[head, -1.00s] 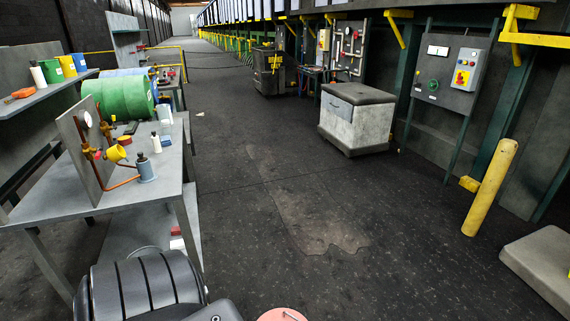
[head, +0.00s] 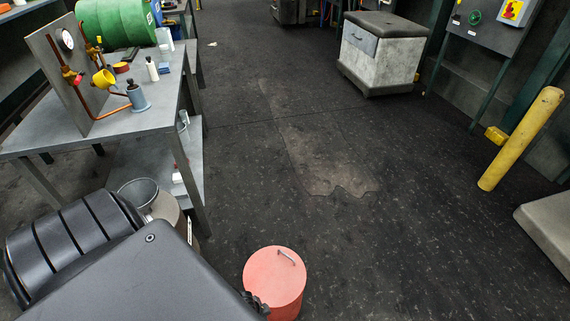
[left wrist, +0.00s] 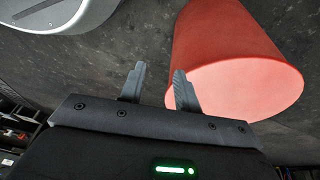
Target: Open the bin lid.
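The bin is a red cylinder (head: 275,282) with a flat round lid and a thin metal handle (head: 286,257) on top, standing on the floor at the bottom of the head view. The lid looks closed. My left gripper (head: 257,302) is low at the bin's left side, partly hidden by my arm. In the left wrist view its two fingers (left wrist: 160,86) are apart with nothing between them. The red bin (left wrist: 225,45) fills the upper right there, behind the right finger; whether they touch I cannot tell. The handle is not visible there. My right gripper is not in view.
A grey workbench (head: 150,122) with pipes and bottles stands at left. A grey bucket (head: 138,192) and a beige container (head: 166,208) are beside my left arm. A yellow post (head: 520,140) and a pale block (head: 548,228) are at right. The middle floor is clear.

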